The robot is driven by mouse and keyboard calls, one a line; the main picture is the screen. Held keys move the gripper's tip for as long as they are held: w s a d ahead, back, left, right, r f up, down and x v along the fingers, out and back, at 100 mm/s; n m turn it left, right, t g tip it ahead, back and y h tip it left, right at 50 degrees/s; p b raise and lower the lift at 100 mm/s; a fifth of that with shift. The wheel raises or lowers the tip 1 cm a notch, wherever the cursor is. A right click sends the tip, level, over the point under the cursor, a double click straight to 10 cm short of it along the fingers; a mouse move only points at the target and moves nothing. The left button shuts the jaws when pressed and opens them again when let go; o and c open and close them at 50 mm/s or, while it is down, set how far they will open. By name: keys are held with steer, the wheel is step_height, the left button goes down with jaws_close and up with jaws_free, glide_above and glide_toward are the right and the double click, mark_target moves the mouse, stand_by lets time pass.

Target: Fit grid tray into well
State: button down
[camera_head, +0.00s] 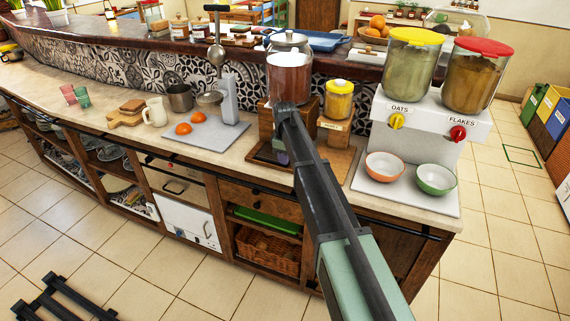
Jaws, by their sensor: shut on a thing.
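My arm reaches up from the bottom of the head view to a wooden dispenser stand (265,120) on the counter. The stand carries a clear canister with brown contents (289,76). My gripper (280,150) is low in front of the stand, mostly hidden behind my arm, and only small dark and purplish parts show. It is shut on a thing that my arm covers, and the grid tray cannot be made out. The stand's low dark-edged wooden base (262,153) shows left of the gripper. The well itself cannot be made out, nor whether anything touches it.
A small yellow-lidded jar (339,101) stands close to the right of my arm. Farther right is a white dispenser (430,122) with two bowls on its base. A grey tray (205,136) with two orange halves lies left. Counter (150,140) is partly clear.

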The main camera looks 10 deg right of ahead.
steer(key=shift+f, duration=0.25)
steer(key=c, duration=1.1)
jaws_free()
steer(key=shift+r, duration=0.1)
